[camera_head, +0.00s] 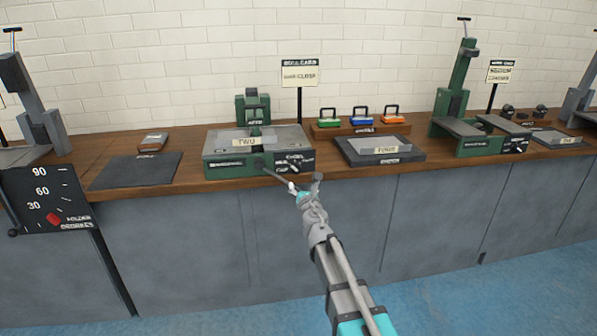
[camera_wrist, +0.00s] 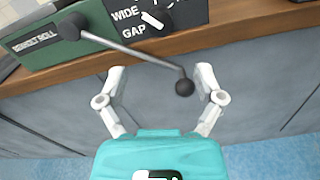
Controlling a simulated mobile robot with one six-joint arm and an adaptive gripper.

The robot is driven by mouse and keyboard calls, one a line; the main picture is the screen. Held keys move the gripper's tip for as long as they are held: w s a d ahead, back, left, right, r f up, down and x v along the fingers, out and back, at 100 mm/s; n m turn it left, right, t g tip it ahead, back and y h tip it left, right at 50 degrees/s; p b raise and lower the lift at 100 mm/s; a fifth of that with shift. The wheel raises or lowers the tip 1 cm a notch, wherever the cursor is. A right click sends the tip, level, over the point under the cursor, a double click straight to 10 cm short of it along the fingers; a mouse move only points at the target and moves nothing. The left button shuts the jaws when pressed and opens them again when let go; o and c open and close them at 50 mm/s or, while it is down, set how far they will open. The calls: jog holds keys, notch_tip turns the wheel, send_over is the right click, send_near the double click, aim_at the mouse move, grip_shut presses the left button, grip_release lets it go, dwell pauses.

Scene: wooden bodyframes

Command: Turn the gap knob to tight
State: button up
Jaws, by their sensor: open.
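The gap knob (camera_wrist: 157,21) is a dark round knob with a white bar on a black panel marked WIDE and GAP, at the top of the wrist view. Its bar lies slanted from upper left to lower right; the panel's upper part is cut off. The panel (camera_head: 293,162) is on the front right of the green machine (camera_head: 232,168) in the head view. My gripper (camera_wrist: 161,76) is open and empty, below and apart from the knob. In the head view my gripper (camera_head: 304,188) is in front of the counter edge, just below the panel.
A grey lever (camera_wrist: 130,50) with a black ball end (camera_wrist: 185,87) sticks out from the machine and crosses in front of the panel, its ball near my right finger. A dark pad (camera_head: 378,150) lies right of the machine. A second green machine (camera_head: 458,130) stands farther right.

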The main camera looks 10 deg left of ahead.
aim_at(296, 170)
jog(key=x, duration=1.1)
jog(key=shift+w+a+f, duration=0.1)
jog(key=shift+w, duration=0.15)
jog(key=c, duration=1.1)
jog(key=shift+m, duration=2.4)
jog(key=shift+c, duration=0.2)
jog(key=o, duration=1.1)
jog(key=shift+o, duration=0.2)
